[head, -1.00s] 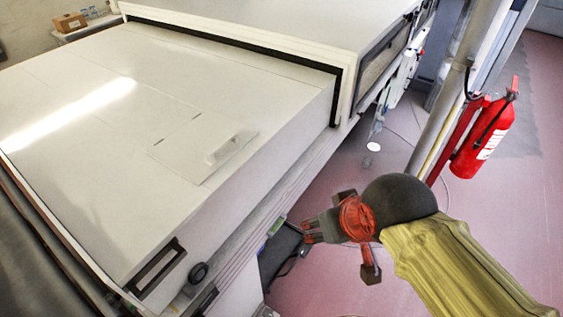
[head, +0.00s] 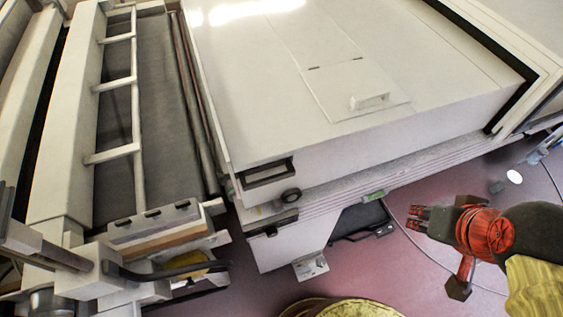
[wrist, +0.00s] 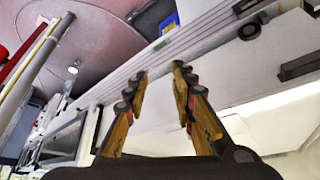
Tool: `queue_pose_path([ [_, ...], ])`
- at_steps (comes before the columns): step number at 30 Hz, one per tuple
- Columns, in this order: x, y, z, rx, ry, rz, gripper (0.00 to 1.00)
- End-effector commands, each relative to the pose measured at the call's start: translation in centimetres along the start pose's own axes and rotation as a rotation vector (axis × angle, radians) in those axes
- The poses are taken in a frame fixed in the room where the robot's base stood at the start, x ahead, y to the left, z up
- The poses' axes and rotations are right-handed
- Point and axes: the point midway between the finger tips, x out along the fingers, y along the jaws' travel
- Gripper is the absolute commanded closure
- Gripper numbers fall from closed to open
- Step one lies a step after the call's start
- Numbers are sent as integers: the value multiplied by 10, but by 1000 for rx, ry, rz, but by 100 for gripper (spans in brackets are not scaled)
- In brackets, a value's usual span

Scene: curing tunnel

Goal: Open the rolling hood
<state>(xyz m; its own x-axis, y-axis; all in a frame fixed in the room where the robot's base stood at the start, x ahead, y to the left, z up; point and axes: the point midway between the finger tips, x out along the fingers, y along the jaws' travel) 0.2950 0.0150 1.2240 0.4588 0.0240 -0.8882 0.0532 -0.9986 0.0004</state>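The rolling hood (head: 380,55) is a large white box with a flat top. A dark-framed handle (head: 265,172) is on its near end face, at the lower left corner; I take it to also show at the right edge of the wrist view (wrist: 300,67). A small hatch with a pale grip (head: 368,100) lies on top. My gripper (head: 415,218) is right of the handle, out beyond the hood's side, and apart from it. In the wrist view my gripper (wrist: 160,75) has its two fingers spread with nothing between them.
A bed with a white ladder-like rail (head: 120,85) stands at left. Pink floor (head: 350,270) is open in front of the hood's side.

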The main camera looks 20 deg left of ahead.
Motion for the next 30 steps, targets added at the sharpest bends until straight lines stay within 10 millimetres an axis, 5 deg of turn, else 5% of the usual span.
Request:
queue_pose_path([
  [10,-22,-92,-30,-288,-258,-106,74],
  [17,-26,-168,-41,-328,-408,-104,74],
  [24,-16,-260,-29,-130,-524,9,74],
  [30,13,-310,-21,242,-522,130,74],
])
